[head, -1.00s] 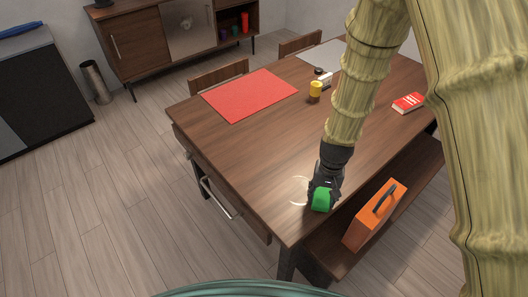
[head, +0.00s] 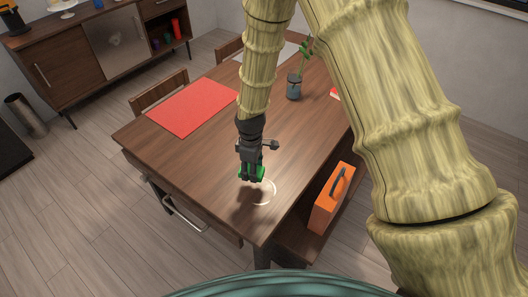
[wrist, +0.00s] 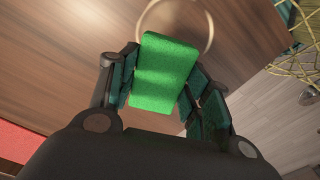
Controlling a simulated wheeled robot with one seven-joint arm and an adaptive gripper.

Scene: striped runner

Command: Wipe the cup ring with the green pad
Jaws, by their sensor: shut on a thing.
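The cup ring (head: 274,193) is a thin pale circle on the wooden table near its front corner. My gripper (head: 251,174) is shut on the green pad (head: 259,174), at the ring's far left side in the head view. A dark shadow lies on the table just below the pad, which seems slightly raised; exact contact cannot be told. In the wrist view the green pad (wrist: 164,75) sits between the fingers and covers part of the cup ring (wrist: 211,30).
A red placemat (head: 192,107) lies on the table (head: 200,152). An orange case (head: 332,199) rests on the bench at right. Table around the ring is clear.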

